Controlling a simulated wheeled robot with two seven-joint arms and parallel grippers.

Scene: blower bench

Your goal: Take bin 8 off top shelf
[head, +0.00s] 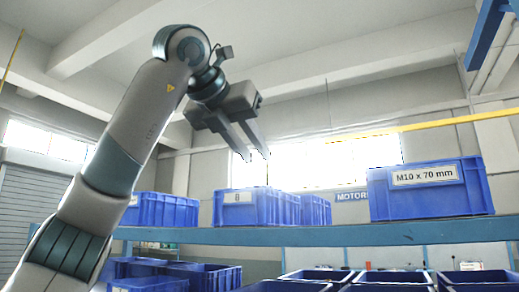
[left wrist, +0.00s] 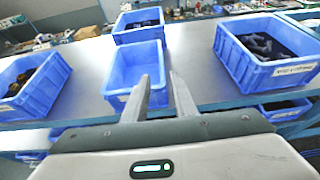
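Bin 8 (head: 245,210) is a blue bin with a white label reading 8, standing on the top shelf (head: 330,237) in the middle of the head view. In the left wrist view, the middle blue bin (left wrist: 118,78) looks to be the same one; its visible inside looks empty, and my fingers hide part of it. My left gripper (head: 256,157) is above the bin's label side, apart from it, with its fingers pointing down. The fingers also show in the left wrist view (left wrist: 161,77), with a gap between them and nothing held. My right gripper is not in view.
A blue bin labelled M10 x 70 mm (head: 428,190) stands to the right on the shelf, filled with dark parts. Another blue bin (head: 162,210) stands to the left. A further bin (left wrist: 138,36) is close behind bin 8. Several blue bins (head: 400,276) sit below the shelf.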

